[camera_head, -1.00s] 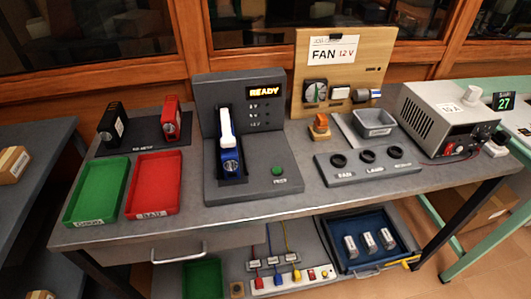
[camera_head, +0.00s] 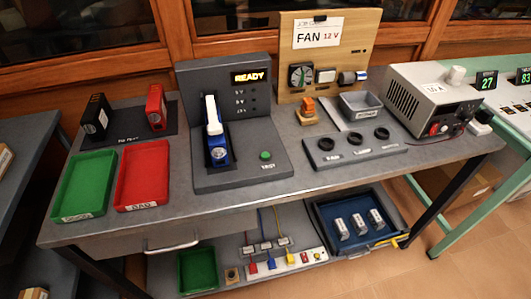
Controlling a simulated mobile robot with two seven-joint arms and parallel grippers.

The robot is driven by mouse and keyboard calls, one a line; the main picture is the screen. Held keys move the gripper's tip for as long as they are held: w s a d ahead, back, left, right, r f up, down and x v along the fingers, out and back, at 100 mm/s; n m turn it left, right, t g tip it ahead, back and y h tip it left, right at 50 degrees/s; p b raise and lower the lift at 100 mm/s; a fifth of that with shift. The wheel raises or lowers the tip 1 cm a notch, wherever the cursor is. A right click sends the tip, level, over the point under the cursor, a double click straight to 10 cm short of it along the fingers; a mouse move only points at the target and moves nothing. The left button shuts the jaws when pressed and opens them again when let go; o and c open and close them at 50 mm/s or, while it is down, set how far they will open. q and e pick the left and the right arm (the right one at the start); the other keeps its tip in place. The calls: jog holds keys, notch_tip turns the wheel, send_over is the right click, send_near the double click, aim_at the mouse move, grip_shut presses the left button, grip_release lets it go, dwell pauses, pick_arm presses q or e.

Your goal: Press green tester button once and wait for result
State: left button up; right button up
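The green tester button (camera_head: 265,156) sits on the right part of the grey tester (camera_head: 240,175) base, above a small label. The tester's display (camera_head: 250,77) reads "READY" in yellow letters. A blue and white device (camera_head: 217,145) stands in the tester's slot, left of the button. Neither of my grippers shows in the head view. Nothing touches the button.
Left of the tester are a green tray (camera_head: 86,187) and a red tray (camera_head: 143,175), with a black and a red block behind them. A wooden fan board (camera_head: 325,55), a three-hole holder (camera_head: 350,148) and a power supply (camera_head: 430,98) stand to the right. The table's front strip is clear.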

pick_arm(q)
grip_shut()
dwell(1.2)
